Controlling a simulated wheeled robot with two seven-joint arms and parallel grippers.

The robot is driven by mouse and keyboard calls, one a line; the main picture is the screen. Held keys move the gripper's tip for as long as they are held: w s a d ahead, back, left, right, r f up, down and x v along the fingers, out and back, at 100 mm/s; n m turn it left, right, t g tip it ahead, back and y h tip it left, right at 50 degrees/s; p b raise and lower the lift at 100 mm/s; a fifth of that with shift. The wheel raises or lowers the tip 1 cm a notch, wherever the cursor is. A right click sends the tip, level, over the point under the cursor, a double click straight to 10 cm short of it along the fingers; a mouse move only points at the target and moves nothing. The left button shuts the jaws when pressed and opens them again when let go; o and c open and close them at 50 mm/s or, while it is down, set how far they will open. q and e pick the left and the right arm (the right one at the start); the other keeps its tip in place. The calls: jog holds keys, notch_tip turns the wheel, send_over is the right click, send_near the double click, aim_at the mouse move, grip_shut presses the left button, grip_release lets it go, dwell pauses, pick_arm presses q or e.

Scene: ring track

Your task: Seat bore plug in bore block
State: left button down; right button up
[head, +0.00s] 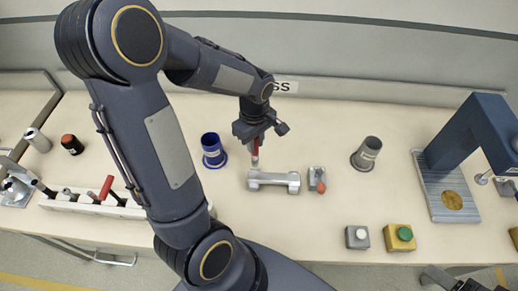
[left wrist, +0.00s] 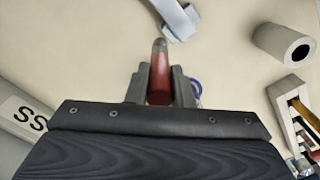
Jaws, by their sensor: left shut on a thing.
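My left gripper (head: 255,140) points down over the table and is shut on a slim plug with a red handle (head: 255,147) and a grey tip. In the left wrist view this plug (left wrist: 160,75) stands out between the two fingers (left wrist: 160,92). A pale grey block with thicker ends (head: 274,179) lies just below and in front of the tip; it looks like the bore block. The tip appears above it, apart from it. Part of this block (left wrist: 175,15) shows at the top of the wrist view. Its bore is not clear. My right gripper (head: 462,283) shows only partly at the bottom edge.
A blue cup (head: 213,150) stands left of the block. A small grey fixture with an orange knob (head: 317,180) is close on its right. A grey cup (head: 367,152), button boxes (head: 399,237) and a blue press (head: 470,135) are farther right. A tool rack (head: 90,207) is left.

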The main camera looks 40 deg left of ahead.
aim_at(255, 156)
pick_arm(q)
notch_tip(255, 156, down, 4)
jog(key=shift+f, duration=0.1)
jog(key=c, duration=1.3)
grip_release()
jog(key=shift+f, duration=0.1)
